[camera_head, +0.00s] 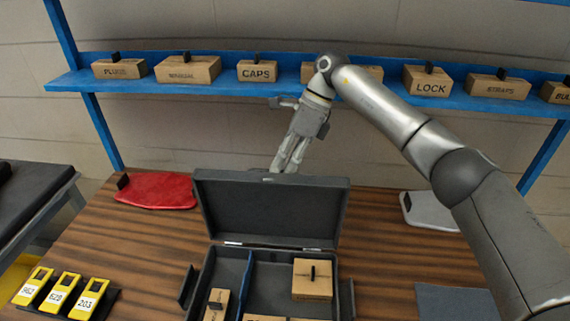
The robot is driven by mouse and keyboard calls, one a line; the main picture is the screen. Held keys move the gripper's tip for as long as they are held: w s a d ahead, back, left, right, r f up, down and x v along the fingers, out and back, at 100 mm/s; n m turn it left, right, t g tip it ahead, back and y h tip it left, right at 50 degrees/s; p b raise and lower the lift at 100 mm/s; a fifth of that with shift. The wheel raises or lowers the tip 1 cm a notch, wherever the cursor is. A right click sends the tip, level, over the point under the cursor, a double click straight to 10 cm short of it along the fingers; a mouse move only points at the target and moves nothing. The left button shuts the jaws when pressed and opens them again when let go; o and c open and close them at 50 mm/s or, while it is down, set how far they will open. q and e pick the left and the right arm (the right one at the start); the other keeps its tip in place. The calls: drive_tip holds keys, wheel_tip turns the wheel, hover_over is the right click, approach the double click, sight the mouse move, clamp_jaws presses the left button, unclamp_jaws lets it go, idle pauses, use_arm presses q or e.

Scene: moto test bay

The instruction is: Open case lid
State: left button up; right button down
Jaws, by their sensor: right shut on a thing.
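A dark grey case (221,284) stands on the wooden table at the bottom middle. Its lid (270,210) is raised to about upright behind the body, so the compartments show. My right gripper (287,170) reaches down from above to the lid's top edge, at about the middle. It is shut on the lid there; its fingertips are partly hidden behind the edge. Inside the case a blue divider (246,283) separates the left part from the right. A cardboard box (312,279) sits in the right part. My left gripper is not in view.
A blue shelf (215,86) with several labelled boxes runs across the back above the table. A red flat item (157,190) lies left of the case, and a light grey one (431,212) lies right. Several yellow numbered tags (62,291) stand at the front left.

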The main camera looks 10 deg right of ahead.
drive_tip(key=shift+s+d+f, duration=0.1)
drive_tip(key=shift+s+f, duration=0.1)
drive_tip(key=shift+f, duration=0.5)
drive_tip(key=c, duration=1.6)
unclamp_jaws()
drive_tip(key=shift+w, duration=0.1)
drive_tip(key=shift+o, duration=0.4)
drive_tip(key=shift+w, duration=0.1)
drive_tip(key=shift+r, duration=0.2)
drive_tip(key=v, duration=1.1)
drive_tip(key=shift+w+r, duration=0.2)
drive_tip(key=shift+r, duration=0.15)
drive_tip(key=shift+d, duration=0.1)
